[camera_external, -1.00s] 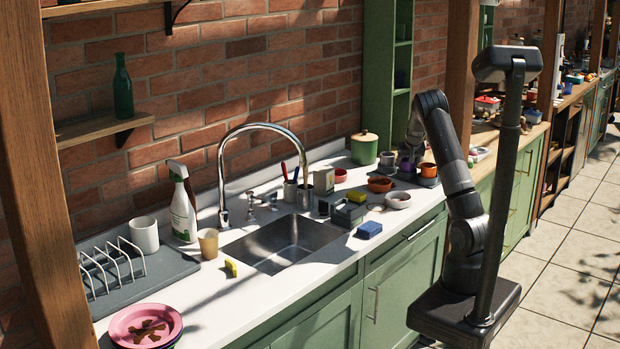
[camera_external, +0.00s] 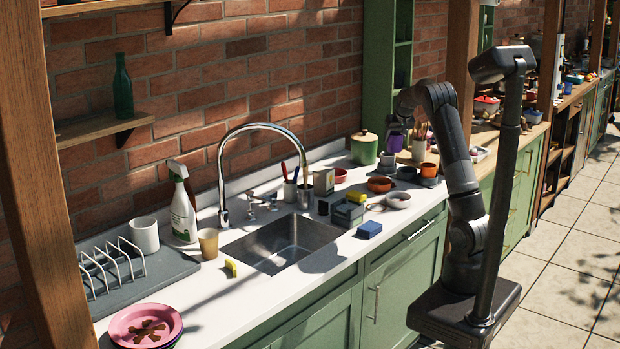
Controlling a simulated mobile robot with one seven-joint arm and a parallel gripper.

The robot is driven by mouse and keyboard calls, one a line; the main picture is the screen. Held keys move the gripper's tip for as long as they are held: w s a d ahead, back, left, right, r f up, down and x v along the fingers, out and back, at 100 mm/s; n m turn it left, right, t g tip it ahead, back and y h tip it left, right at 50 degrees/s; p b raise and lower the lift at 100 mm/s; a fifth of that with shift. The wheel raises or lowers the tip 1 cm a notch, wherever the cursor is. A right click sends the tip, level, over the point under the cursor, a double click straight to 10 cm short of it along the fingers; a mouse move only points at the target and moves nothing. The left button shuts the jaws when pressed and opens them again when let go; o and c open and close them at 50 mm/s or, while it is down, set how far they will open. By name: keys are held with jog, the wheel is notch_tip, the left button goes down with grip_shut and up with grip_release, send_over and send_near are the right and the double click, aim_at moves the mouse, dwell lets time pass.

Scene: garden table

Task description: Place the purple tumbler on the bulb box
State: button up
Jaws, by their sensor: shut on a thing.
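The purple tumbler (camera_external: 395,142) is in my gripper (camera_external: 397,128), raised above the counter near the green canister. My gripper is shut on it; the fingers are small and partly hidden by my dark arm. A small cream and dark box (camera_external: 324,181) stands upright on the counter behind the sink's right end. It may be the bulb box, but its label is too small to read. The tumbler is to the right of this box and apart from it.
A green canister (camera_external: 364,149) stands just left of the tumbler. Bowls (camera_external: 380,184), a grey container (camera_external: 347,213), a yellow item (camera_external: 356,196) and a blue sponge (camera_external: 369,229) crowd the counter by the box. The tap (camera_external: 222,165) arches over the sink (camera_external: 285,243).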

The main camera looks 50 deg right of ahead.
jog(key=w+a+r+n+t+y, duration=0.1)
jog(key=w+a+r+n+y, duration=0.2)
jog(key=a, duration=0.7)
jog(key=w+a+r+n, duration=0.3)
jog(key=a+r+n, duration=0.15)
jog(key=a, duration=0.65)
send_over(324, 169)
notch_tip(324, 169, down, 6)
jog(key=shift+a+f+y, duration=0.15)
jog(key=shift+f+y, duration=0.15)
jog(key=shift+f, duration=1.65)
jog(key=shift+f, duration=0.15)
jog(key=o, duration=1)
jog(key=shift+c, duration=0.2)
